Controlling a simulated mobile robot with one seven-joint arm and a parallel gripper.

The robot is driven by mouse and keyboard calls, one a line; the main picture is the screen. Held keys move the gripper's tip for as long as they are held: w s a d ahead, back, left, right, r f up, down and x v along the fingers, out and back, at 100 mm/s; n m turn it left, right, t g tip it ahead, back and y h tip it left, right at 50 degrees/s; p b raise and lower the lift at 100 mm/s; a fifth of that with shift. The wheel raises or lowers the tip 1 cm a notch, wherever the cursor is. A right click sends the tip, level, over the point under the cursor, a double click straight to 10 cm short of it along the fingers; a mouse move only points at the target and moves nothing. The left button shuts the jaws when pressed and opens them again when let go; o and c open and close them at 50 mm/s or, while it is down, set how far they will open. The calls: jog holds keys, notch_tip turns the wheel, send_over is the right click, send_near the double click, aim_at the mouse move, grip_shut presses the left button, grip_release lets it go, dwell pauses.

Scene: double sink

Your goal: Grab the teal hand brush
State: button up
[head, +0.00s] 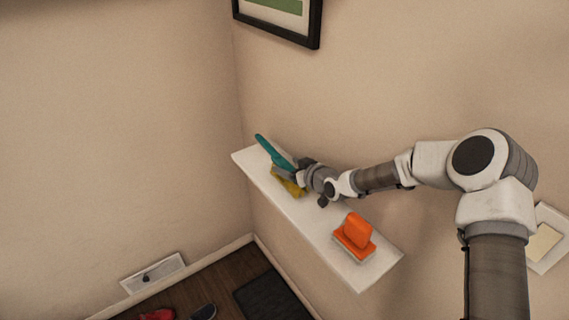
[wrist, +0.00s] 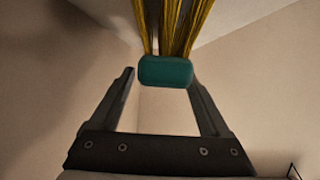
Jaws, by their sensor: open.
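The teal hand brush (head: 270,150) is at the far left end of a white wall shelf (head: 318,233). Its teal handle is tilted, and yellow bristles show below it. In the wrist view, the rounded teal end of the brush (wrist: 165,72) faces me, with the yellow bristles above it. My gripper (head: 295,172) is beside the brush at its right end. Its open fingers (wrist: 162,76) stand on either side of the teal end, with visible gaps. The fingertips are small and partly hidden in the head view.
The wall runs close behind the shelf. A framed picture (head: 281,18) hangs above. A dark mat (head: 270,296) and shoes (head: 203,312) lie on the floor.

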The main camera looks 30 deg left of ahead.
aim_at(278, 163)
jog(key=shift+x, duration=1.85)
jog(key=shift+f, duration=0.1)
grip_shut()
